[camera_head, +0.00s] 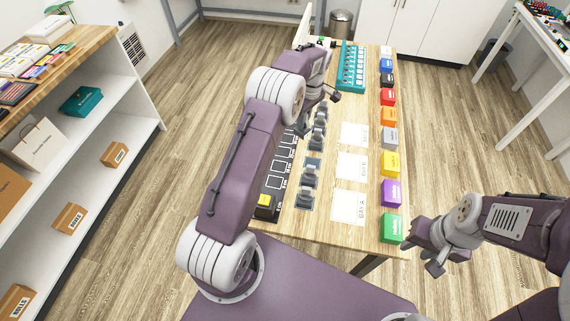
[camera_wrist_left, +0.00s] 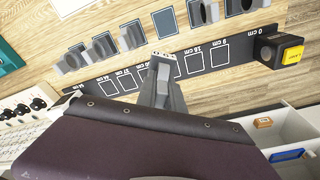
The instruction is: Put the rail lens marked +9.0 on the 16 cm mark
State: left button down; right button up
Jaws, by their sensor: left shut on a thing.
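The black rail strip (camera_wrist_left: 192,63) with cm labels runs across the table; 0 cm, 9 cm and 16 cm are legible in the left wrist view. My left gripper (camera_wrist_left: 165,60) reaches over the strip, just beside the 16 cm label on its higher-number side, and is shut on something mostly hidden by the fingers. The left gripper also shows in the head view (camera_head: 318,103). Several grey lenses (camera_wrist_left: 130,36) stand in a row beside the strip, around a bare dark plate (camera_wrist_left: 165,22). No +9.0 marking is legible. My right gripper (camera_head: 424,259) is empty, its fingers apart, by the near right table corner.
A yellow-topped black box (camera_wrist_left: 283,51) sits at the 0 cm end. White bay sheets (camera_head: 348,205) and several coloured blocks (camera_head: 391,193) lie to the right of the lenses. A teal rack (camera_head: 351,66) stands at the far end. Shelves (camera_head: 95,130) stand at left.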

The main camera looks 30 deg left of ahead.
pick_arm(q)
jog(key=shift+s+a+f+n+g+b, duration=0.15)
jog(key=shift+s+a+f+n+b, duration=0.4)
jog(key=shift+s+a+f+n, duration=0.8)
jog(key=shift+s+a+f+n+g+b, duration=0.1)
jog(key=shift+s+a+f+n+b, duration=0.55)
jog(key=shift+s+f, duration=1.45)
jog(key=shift+s+a+f+n+g+b, duration=0.15)
jog(key=shift+s+a+f+n+b, duration=0.4)
jog(key=shift+s+f+n, duration=1.2)
jog(key=shift+w+a+f+m, duration=0.1)
jog(key=shift+w+f+m, duration=0.45)
jog(key=shift+w, duration=0.05)
jog(key=shift+f, duration=0.1)
jog(key=c, duration=1.5)
grip_release()
jog(key=shift+o, duration=0.2)
